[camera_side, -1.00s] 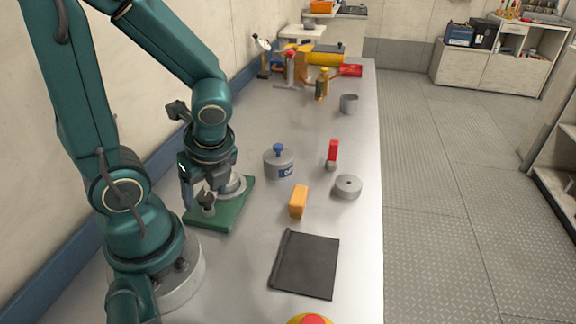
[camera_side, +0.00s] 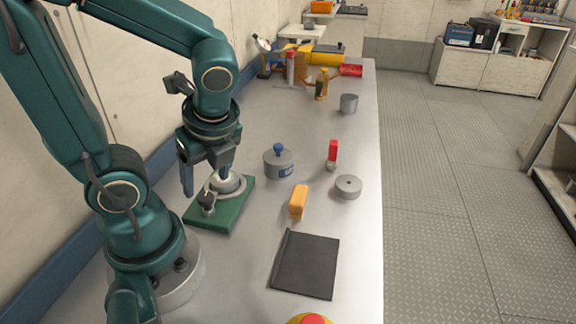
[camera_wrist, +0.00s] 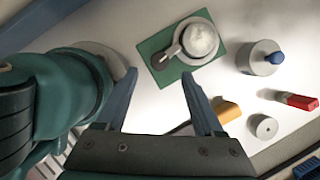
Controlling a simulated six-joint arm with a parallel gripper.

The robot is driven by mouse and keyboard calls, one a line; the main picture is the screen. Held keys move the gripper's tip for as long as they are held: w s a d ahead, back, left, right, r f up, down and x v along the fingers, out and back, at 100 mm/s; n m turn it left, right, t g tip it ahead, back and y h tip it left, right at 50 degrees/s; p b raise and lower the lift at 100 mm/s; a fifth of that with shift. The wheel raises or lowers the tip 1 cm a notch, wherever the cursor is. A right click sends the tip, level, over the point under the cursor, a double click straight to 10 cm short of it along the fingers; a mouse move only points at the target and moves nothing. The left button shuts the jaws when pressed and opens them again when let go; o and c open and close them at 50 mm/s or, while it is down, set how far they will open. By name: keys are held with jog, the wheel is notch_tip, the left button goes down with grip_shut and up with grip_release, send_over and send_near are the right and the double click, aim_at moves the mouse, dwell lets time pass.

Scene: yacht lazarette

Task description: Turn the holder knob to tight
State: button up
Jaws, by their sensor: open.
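The holder is a green base plate (camera_side: 234,213) with a round grey-and-white piece (camera_side: 226,182) on it and a dark knob (camera_side: 207,200) at its front left corner. In the wrist view the green plate (camera_wrist: 158,75) lies beyond the fingertips, with the round piece (camera_wrist: 200,40) on it and the knob (camera_wrist: 170,53) at its left. My gripper (camera_side: 205,180) is open and empty above the plate in the side view. The knob's setting cannot be read.
A grey canister with a blue knob (camera_side: 279,162), an orange block (camera_side: 298,202), a red-handled tool (camera_side: 332,154) and a grey disc (camera_side: 348,187) stand right of the holder. A black mat (camera_side: 306,265) lies in front. Several tools crowd the back.

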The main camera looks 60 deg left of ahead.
aim_at(206, 196)
jog(key=shift+w+a+f+n+g+h, duration=0.1)
jog(key=shift+a+f+n+g+h, duration=0.65)
jog(key=shift+n, duration=2.25)
jog(key=shift+s+a+f+n+g+h, duration=0.15)
jog(key=shift+f+n+g+h, duration=0.6)
jog(key=shift+n, duration=2.25)
jog(key=shift+w+a+f+n+g+h, duration=0.15)
jog(key=shift+a+f+n+g+h, duration=0.6)
jog(key=shift+n, duration=2.25)
jog(key=shift+d+f+t+h, duration=0.15)
jog(key=shift+d+t+h, duration=0.05)
jog(key=shift+t+h, duration=0.15)
jog(key=shift+c, duration=0.2)
grip_shut()
